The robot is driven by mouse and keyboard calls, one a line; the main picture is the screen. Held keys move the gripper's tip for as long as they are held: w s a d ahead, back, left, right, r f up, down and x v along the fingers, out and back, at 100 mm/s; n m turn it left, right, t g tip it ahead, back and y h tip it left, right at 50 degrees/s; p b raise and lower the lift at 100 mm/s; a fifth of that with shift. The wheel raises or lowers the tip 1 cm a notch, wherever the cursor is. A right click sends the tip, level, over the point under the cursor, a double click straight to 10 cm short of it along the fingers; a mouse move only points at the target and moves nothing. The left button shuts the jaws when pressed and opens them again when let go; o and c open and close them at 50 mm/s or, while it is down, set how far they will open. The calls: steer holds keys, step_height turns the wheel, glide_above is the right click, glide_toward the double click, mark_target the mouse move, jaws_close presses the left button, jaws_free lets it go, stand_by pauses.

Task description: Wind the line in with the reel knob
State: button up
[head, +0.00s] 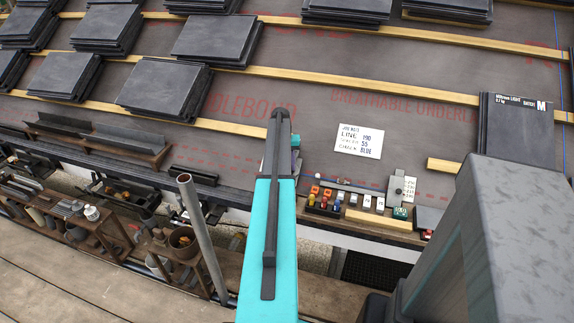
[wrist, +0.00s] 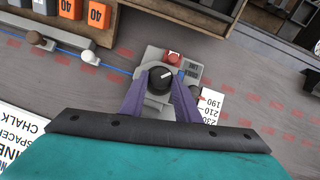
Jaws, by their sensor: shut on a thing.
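In the wrist view a round black knob (wrist: 160,77) with a short white mark sits on a grey reel body (wrist: 155,54). My gripper (wrist: 160,84) has its two purple fingers shut on the knob, one on each side. In the head view my teal arm hides the reel, the knob and my fingertips.
A written note (head: 360,141) lies on the underlay. Orange blocks (head: 314,190) and a grey tool (head: 402,187) stand to the right. Slate stacks (head: 165,88) lie up-roof.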

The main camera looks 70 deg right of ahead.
steer(key=shift+s, duration=0.1)
stand_by(0.4)
steer(key=o, duration=1)
steer(key=shift+o, duration=0.2)
steer(key=shift+r, duration=0.15)
step_height(320, 180, up, 13)
steer(key=w, duration=0.1)
steer(key=shift+a+r, duration=0.2)
steer(key=shift+a, duration=0.2)
